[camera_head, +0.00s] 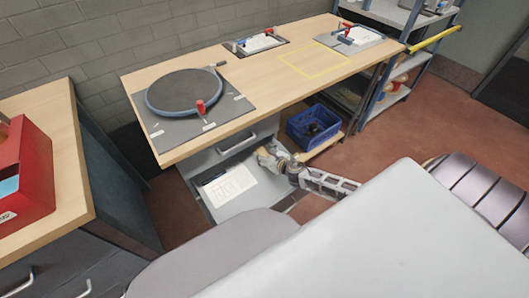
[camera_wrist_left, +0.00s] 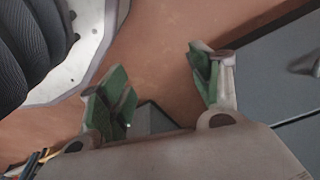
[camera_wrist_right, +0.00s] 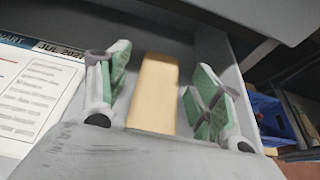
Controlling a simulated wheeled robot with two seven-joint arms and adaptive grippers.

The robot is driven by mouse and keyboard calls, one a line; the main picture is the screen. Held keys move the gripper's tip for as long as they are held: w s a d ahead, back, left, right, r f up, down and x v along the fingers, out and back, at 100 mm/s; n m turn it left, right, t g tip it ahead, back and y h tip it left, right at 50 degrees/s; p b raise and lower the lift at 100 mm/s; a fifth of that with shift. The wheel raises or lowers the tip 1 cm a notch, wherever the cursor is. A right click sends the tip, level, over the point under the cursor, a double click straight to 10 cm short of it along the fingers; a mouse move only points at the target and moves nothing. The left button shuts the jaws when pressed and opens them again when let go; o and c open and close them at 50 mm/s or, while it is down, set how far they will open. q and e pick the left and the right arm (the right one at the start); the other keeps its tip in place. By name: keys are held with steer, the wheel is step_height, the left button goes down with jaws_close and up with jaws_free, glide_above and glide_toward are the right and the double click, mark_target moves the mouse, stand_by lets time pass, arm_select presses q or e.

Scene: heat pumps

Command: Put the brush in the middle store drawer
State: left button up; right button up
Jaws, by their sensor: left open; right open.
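An open grey drawer (camera_head: 255,199) sticks out under the workbench, below a shut drawer (camera_head: 237,143). My right gripper (camera_head: 270,158) is over the right side of the open drawer. In the right wrist view my right gripper (camera_wrist_right: 160,88) is open. A plain wooden block-like piece (camera_wrist_right: 154,95), perhaps the brush, is between its fingers, with gaps on both sides. No bristles show. My left gripper (camera_wrist_left: 160,85) is open and empty above the floor in the left wrist view; it is out of the head view.
A printed calendar sheet (camera_head: 230,186) lies in the open drawer, left of the wooden piece. A blue crate (camera_head: 314,127) stands on the lower shelf to the right. A red box (camera_head: 28,172) sits on the left cabinet. The workbench top holds a round dark plate (camera_head: 184,90).

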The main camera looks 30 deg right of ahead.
steer(key=shift+r, duration=0.35)
steer(key=shift+s+r, duration=0.1)
steer(key=shift+p+v, duration=0.55)
steer(key=shift+v, duration=2.9)
arm_select(q)
steer(key=f, duration=0.1)
steer(key=s+a+f, duration=0.1)
steer(key=f, duration=0.1)
steer(key=shift+s+a+f, duration=0.25)
steer(key=shift+a+f, duration=0.05)
steer(key=shift+a, duration=0.1)
arm_select(e)
steer(key=shift+r, duration=0.15)
arm_select(q)
steer(key=shift+w, duration=0.1)
